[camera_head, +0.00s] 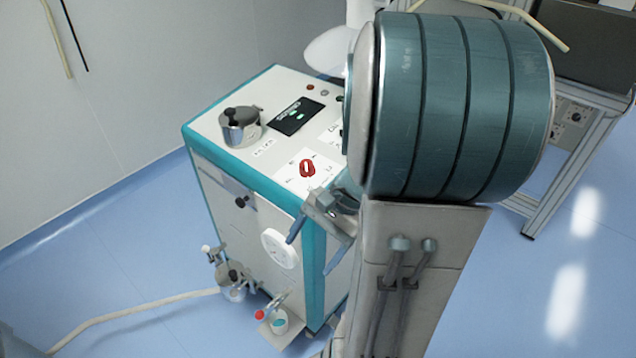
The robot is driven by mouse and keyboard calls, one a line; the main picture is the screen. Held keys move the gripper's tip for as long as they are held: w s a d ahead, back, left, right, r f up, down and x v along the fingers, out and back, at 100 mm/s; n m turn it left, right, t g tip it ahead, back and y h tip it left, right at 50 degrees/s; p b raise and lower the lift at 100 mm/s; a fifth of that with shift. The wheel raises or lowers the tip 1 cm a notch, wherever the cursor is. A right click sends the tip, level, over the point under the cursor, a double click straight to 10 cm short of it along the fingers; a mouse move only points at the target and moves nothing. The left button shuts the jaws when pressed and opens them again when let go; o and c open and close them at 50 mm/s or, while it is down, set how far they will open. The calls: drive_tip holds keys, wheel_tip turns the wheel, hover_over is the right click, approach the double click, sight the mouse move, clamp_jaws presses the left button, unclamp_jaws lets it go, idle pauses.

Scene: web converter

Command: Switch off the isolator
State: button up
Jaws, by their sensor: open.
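The likely isolator is a red rotary handle (307,168) on a white label plate on the sloping top of a white cabinet with teal edges (312,245). Small markings surround the handle, too small to read. My gripper (309,257) is open and empty. Its two fingers point down and to the left, in front of the cabinet's near teal corner, below and slightly right of the handle in the picture. The fingers appear apart from the handle. The right part of the cabinet is hidden.
A steel pot (240,127) and a dark display (296,116) sit on the cabinet top, with small buttons behind. A round white gauge (279,248), valves (232,277) and a hose (140,308) are at the front. A metal-framed bench (585,120) stands at right.

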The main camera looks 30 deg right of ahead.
drive_tip(key=s+d+f+m+t+b, duration=0.1)
drive_tip(key=d+f+m+t+b, duration=0.2)
drive_tip(key=d+f+m+t, duration=0.35)
drive_tip(key=s+d+f+m+t+b, duration=0.25)
drive_tip(key=d+m+t, duration=0.25)
drive_tip(key=d+m, duration=0.35)
drive_tip(key=d+f+m+t+b, duration=0.2)
drive_tip(key=d+f+m+t, duration=0.4)
drive_tip(key=d, duration=0.3)
drive_tip(key=w+a+m+b, duration=0.1)
drive_tip(key=w+a, duration=0.4)
drive_tip(key=w, duration=0.7)
drive_tip(key=shift+w+r+h, duration=0.3)
drive_tip(key=shift+w+r, duration=0.05)
drive_tip(key=shift+c, duration=0.3)
drive_tip(key=c, duration=0.9)
